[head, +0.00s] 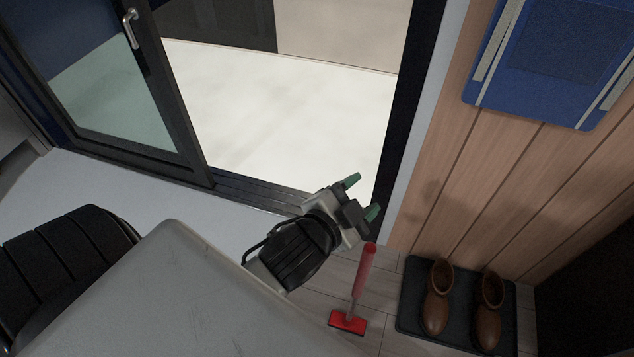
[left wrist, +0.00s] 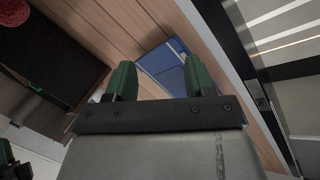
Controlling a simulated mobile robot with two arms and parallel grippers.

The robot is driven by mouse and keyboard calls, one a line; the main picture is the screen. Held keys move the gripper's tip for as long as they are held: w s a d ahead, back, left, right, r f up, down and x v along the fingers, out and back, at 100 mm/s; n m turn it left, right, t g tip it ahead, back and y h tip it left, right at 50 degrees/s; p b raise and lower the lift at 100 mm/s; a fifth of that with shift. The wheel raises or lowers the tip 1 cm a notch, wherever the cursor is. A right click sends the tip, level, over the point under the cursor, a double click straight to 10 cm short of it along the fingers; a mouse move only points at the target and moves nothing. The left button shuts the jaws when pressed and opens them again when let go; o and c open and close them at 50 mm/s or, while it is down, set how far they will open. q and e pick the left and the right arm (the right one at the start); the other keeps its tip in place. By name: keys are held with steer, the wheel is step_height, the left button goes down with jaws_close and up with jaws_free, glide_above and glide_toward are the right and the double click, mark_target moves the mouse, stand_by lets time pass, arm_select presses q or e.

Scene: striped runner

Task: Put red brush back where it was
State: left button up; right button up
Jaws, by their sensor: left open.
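The red brush (head: 364,270) shows in the head view, right of my left gripper's wrist. Its flat red head (head: 347,322) is on the wood-look floor, and its handle stands up towards the gripper. My left gripper (head: 362,197) is open and empty, with green fingertips, just above the handle's top in the picture. I cannot tell its true distance from the handle. In the left wrist view the open fingers (left wrist: 160,80) have nothing between them but the background. The brush does not show in that view.
A dark mat (head: 408,300) with brown boots (head: 437,298) lies right of the brush, by the wooden wall (head: 450,195). A blue panel (head: 545,60) is on that wall. A glass door (head: 115,95) stands at the left, beside a bright opening.

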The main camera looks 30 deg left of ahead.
arm_select(q)
steer(key=s+a+f+n+g, duration=0.2)
steer(key=s+f+n+g, duration=0.4)
steer(key=s+f, duration=0.3)
steer(key=shift+a+f+n+g, duration=0.15)
steer(key=shift+f+n+g, duration=0.15)
steer(key=shift+f+g, duration=0.45)
steer(key=shift+c, duration=0.3)
